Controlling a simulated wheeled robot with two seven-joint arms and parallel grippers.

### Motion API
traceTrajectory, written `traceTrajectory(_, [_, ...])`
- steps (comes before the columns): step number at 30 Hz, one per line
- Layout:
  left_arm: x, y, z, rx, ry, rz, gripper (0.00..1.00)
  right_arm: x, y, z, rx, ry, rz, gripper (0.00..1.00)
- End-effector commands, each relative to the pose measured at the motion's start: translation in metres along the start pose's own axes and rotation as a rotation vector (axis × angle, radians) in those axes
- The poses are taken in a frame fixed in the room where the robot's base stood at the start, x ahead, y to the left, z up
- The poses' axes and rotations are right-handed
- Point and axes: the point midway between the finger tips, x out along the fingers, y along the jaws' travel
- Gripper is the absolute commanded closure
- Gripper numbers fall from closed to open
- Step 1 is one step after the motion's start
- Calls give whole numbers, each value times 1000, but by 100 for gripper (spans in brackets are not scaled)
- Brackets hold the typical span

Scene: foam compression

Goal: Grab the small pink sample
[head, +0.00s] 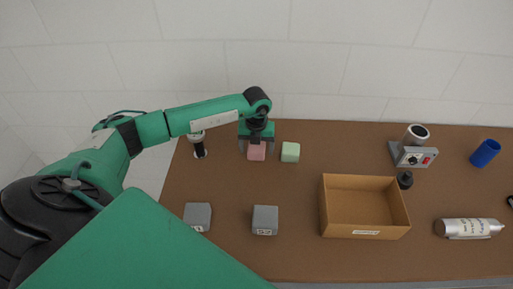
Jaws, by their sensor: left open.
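The small pink sample (256,153) is a pink block on the brown table, near its back edge on the left side. My left gripper (256,149) reaches over it from behind, pointing down. Its fingers are open, one on each side of the pink sample. I cannot tell whether either finger touches it. The gripper's palm hides the area just behind the block. My right gripper does not show in this view.
A pale green block (290,152) sits close to the right of the pink one. Two grey blocks (265,220) (197,216) stand nearer the front. An open cardboard box (364,232), a grey device (414,155), a silver cylinder (469,228) and a blue cup (485,153) are to the right.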

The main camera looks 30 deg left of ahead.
Motion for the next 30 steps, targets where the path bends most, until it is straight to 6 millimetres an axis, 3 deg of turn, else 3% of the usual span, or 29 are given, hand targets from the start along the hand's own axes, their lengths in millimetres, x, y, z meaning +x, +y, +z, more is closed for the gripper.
traceTrajectory(5, [1, 0, 0, 0, 0, 0, 20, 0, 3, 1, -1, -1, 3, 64])
traceTrajectory(13, [0, 0, 0, 0, 0, 0, 67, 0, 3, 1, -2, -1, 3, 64])
traceTrajectory(23, [-2, 0, 0, 0, -1, -1, 68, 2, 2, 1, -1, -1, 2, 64])
traceTrajectory(30, [-25, 0, 1, 1, -3, -2, 68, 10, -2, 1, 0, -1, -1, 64])
